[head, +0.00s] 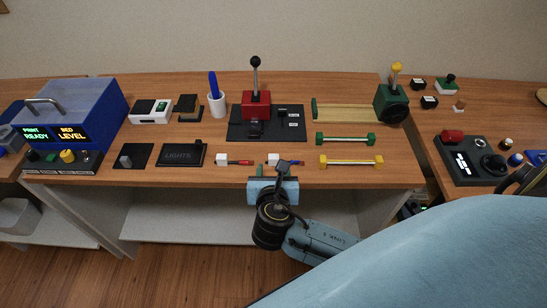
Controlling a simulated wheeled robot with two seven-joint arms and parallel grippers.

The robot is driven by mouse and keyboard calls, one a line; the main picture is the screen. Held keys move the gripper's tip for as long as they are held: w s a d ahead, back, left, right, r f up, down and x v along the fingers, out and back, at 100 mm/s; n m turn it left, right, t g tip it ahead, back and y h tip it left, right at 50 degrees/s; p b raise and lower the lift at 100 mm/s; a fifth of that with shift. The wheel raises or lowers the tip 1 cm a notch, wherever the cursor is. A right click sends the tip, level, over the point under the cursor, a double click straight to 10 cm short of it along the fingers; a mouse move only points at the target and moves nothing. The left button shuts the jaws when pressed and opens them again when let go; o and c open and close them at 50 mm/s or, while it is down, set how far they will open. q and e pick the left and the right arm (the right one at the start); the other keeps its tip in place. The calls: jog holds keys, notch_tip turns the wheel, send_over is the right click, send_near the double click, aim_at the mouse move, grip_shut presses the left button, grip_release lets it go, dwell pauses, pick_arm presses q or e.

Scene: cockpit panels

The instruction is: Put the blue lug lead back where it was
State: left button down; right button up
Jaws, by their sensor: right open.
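The blue lug lead (298,162) lies near the front edge of the wooden table. Its blue end shows just right of a small white block (272,159). My right gripper (287,165) is open and reaches in from the front, over or beside the lead. Its dark fingers hide part of the lead and the space between it and the white block, so I cannot tell whether they touch it. Left of these, a red lug lead (240,162) lies at another white block (222,159). My left gripper is not in view.
A black LIGHTS panel (183,155) lies to the left. A red lever box (256,104) stands behind on a black plate.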

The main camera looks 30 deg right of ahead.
jog(key=s+f+m+g+y, duration=0.2)
jog(key=s+f+m+g, duration=0.3)
jog(key=f, duration=0.7)
jog(key=s+f+m+y, duration=0.2)
jog(key=s+f+m, duration=0.3)
jog(key=f, duration=0.7)
jog(key=s+f+m+g+y, duration=0.1)
jog(key=s+f+m, duration=0.4)
jog(key=s, duration=0.4)
jog(key=s+d+f+m+g+y, duration=0.1)
jog(key=s+f+m+g, duration=0.1)
jog(key=s+f+m, duration=0.3)
jog(key=s+f+m+g+y, duration=0.1)
jog(key=s+f+m, duration=0.4)
jog(key=s, duration=0.9)
jog(key=shift+d+f+m+g, duration=0.15)
jog(key=shift+f+m+g, duration=0.2)
jog(key=shift+m+g, duration=0.6)
jog(key=shift+s+m+t, duration=0.1)
jog(key=shift+m+t, duration=0.15)
